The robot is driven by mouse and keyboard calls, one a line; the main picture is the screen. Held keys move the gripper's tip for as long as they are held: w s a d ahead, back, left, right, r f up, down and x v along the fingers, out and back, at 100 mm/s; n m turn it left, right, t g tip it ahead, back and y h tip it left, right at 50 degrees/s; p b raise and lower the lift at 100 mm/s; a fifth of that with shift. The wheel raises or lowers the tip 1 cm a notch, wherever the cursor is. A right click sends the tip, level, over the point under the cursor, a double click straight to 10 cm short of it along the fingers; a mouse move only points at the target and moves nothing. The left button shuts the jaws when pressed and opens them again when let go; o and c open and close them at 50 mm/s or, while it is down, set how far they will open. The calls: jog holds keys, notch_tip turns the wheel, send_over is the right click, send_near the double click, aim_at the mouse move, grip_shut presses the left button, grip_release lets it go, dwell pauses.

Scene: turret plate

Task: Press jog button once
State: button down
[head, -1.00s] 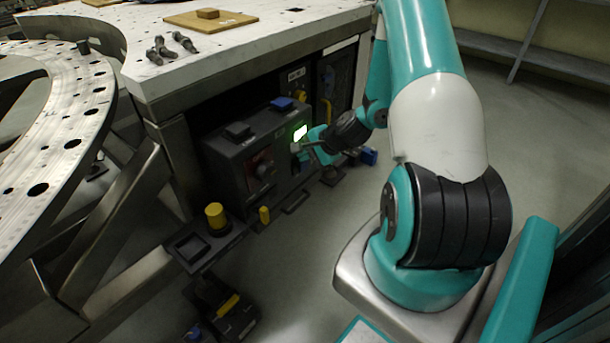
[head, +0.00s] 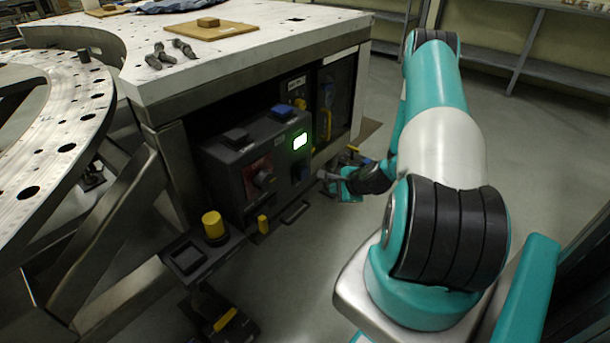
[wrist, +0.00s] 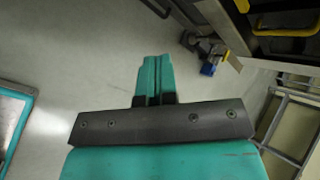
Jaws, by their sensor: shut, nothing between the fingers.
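The dark control box (head: 225,165) stands under the white plate. Its front has a green lit display (head: 300,141), a dark blue button-like part (head: 301,173) below it, and a dark knob on a reddish panel (head: 262,178). A blue part (head: 282,111) and a black part (head: 236,138) sit on its top. I cannot read which one is the jog button. My gripper (head: 325,177) is just right of the box front, apparently apart from it. In the wrist view my gripper (wrist: 154,62) has its teal fingers together, with nothing between them.
The white plate (head: 270,40) overhangs the box and carries bolts (head: 170,52) and a tan board (head: 210,27). A yellow cylinder (head: 214,224) stands on a low bracket at the front. Open floor (head: 480,120) lies to the right. Blue and dark hardware shows in the wrist view (wrist: 208,66).

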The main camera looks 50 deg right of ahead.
jog(key=w, duration=0.7)
jog(key=shift+w+a, duration=0.25)
jog(key=shift+a, duration=0.05)
jog(key=shift+w, duration=0.1)
dwell(1.6)
jog(key=shift+w, duration=0.3)
jog(key=shift+w+a, duration=0.1)
jog(key=shift+w, duration=0.55)
dwell(0.8)
jog(key=shift+s, duration=1.15)
jog(key=shift+s+d+p, duration=0.15)
jog(key=shift+s+p, duration=0.05)
jog(key=shift+s, duration=1)
jog(key=shift+s+d+p, duration=0.15)
jog(key=shift+s, duration=1.05)
